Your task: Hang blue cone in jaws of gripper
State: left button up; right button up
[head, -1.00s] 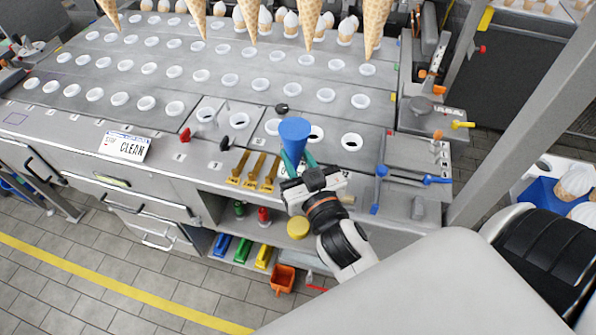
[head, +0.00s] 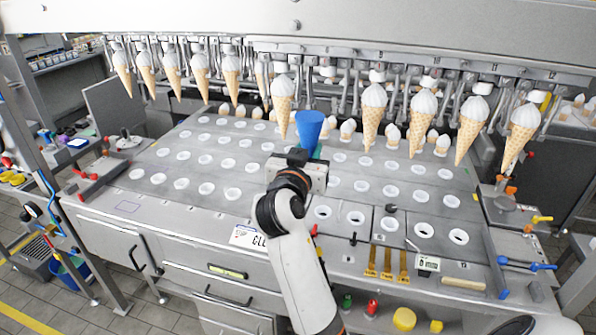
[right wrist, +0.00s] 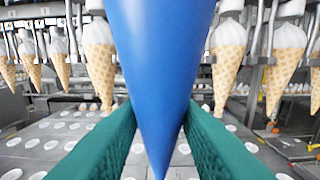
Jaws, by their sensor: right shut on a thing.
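The blue cone (head: 309,128) is point down in my right gripper (head: 311,152), above the steel table in the head view. In the right wrist view the blue cone (right wrist: 162,60) fills the middle, with the green fingers of my right gripper (right wrist: 160,130) shut on its two sides. A row of hanging grippers holds ice cream cones at the back. One hanging cone (head: 282,98) is just left of the blue cone in the head view, and another (head: 374,112) is to its right. Between them the row shows a gap without a large cone. My left gripper is not in view.
The steel table (head: 140,190) has rows of white-rimmed holes. Small cones stand behind the hanging row. Yellow tools (head: 387,264) lie at the table's front. A long metal housing (head: 420,45) runs above the hanging grippers.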

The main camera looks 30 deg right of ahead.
jog(key=shift+s+d, duration=0.15)
jog(key=shift+d, duration=0.4)
jog(key=shift+w, duration=0.35)
jog(key=x, duration=0.4)
jog(key=shift+s+d+b, duration=0.1)
jog(key=shift+s+b, duration=0.05)
jog(key=shift+b, duration=0.2)
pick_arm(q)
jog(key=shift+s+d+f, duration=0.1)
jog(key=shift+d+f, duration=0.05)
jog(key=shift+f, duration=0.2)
pick_arm(e)
jog(key=shift+x, duration=0.9)
pick_arm(q)
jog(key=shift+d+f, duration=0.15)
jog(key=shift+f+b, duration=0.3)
jog(key=shift+b, duration=0.25)
pick_arm(e)
jog(key=shift+x, duration=1.75)
